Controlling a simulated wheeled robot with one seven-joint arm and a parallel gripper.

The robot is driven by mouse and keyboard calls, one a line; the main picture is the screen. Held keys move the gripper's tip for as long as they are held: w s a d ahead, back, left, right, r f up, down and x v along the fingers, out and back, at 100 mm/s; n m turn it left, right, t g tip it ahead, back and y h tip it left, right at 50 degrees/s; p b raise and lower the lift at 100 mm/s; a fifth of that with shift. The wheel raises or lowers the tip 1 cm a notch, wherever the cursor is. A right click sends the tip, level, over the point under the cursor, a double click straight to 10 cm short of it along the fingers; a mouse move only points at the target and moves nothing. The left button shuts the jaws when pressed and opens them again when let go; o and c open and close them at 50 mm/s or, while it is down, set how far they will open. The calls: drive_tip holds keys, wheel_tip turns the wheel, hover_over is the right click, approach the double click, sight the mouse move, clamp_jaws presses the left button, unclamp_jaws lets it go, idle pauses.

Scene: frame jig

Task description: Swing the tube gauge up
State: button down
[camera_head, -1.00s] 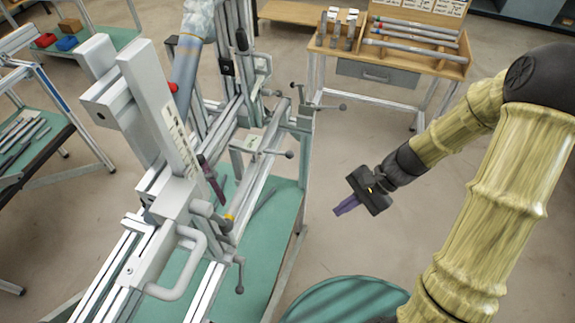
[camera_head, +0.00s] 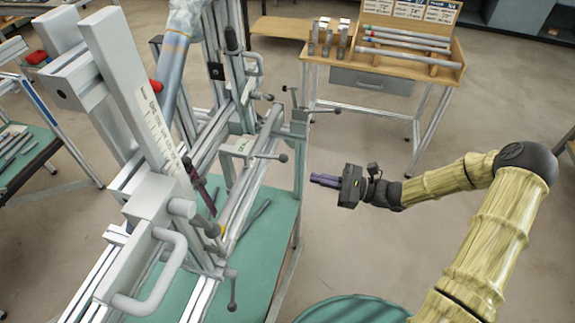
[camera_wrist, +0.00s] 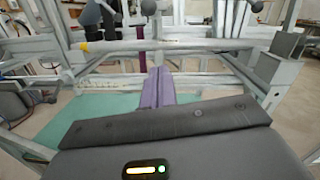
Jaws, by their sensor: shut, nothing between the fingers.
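My gripper (camera_head: 318,180) is shut and empty, its purple fingers pointing left toward the frame jig (camera_head: 262,160) across a clear gap. In the wrist view the closed fingers (camera_wrist: 157,84) point at the jig's rails. I cannot tell for sure which jig part is the tube gauge. A dark purple bar (camera_head: 203,190) stands tilted among the near rails; a purple upright strip (camera_wrist: 141,50) shows beyond my fingertips in the wrist view. A small pale labelled plate (camera_head: 240,146) sits on the jig, beside a ball-ended lever (camera_head: 268,156). Nothing touches my fingers.
A large pale block with a scale strip (camera_head: 160,115) and a grey D-shaped handle (camera_head: 155,275) fill the near left. The jig stands over a green tabletop (camera_head: 268,235). A wooden bench (camera_head: 400,62) with tubes stands behind. Open floor lies around my gripper.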

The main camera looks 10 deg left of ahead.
sight(282, 162)
drive_tip(key=a+r+p, duration=0.4)
drive_tip(key=a, duration=0.6)
drive_tip(key=shift+s+a+r, duration=0.25)
drive_tip(key=shift+a+r, duration=0.05)
drive_tip(key=shift+a, duration=0.05)
drive_tip(key=shift+w+d+r+p, duration=0.15)
drive_tip(key=shift+r+p, duration=0.05)
drive_tip(key=shift+p, duration=0.15)
